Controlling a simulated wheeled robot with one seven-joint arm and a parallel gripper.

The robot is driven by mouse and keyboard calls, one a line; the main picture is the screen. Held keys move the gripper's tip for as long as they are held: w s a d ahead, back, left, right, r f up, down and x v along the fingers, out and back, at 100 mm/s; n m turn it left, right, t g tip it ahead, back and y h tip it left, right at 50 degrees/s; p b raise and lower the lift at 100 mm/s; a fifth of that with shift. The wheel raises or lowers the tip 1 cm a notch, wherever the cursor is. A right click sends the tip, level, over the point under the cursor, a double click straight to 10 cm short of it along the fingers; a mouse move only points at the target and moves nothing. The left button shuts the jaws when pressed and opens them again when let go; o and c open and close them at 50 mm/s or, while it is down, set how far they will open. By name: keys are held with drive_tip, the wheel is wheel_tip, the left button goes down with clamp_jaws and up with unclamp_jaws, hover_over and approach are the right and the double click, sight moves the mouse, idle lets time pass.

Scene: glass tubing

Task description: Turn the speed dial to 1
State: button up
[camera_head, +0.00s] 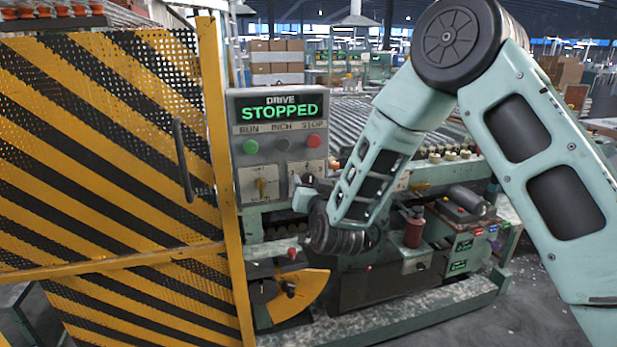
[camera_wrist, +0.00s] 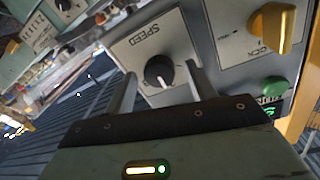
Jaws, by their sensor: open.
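The speed dial (camera_wrist: 158,71) is a round black knob with a small pale mark, on a light plate (camera_wrist: 141,43) lettered SPEED. In the wrist view my gripper (camera_wrist: 160,72) is open, with one finger on each side of the knob and gaps between. I cannot tell whether the fingers reach it in depth. The scale numbers are not readable. In the head view my gripper (camera_head: 300,195) is at the lower right of the control panel (camera_head: 261,210), partly covering the dial area.
A display (camera_head: 279,108) reads DRIVE STOPPED. A yellow rotary switch (camera_head: 261,187) sits left of my gripper. A striped guard door (camera_head: 100,160) stands at left.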

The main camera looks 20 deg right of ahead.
drive_tip(key=shift+w, duration=0.1)
drive_tip(key=shift+c, duration=0.4)
drive_tip(key=c, duration=0.9)
drive_tip(key=shift+n+b, duration=0.4)
drive_tip(key=shift+f+n+t+y+b, duration=0.15)
drive_tip(key=shift+n+b, duration=1.3)
drive_tip(key=shift+n, duration=1.4)
drive_tip(key=shift+n+t+y+b, duration=0.15)
drive_tip(key=shift+n+b, duration=1.25)
drive_tip(key=shift+n, duration=1.45)
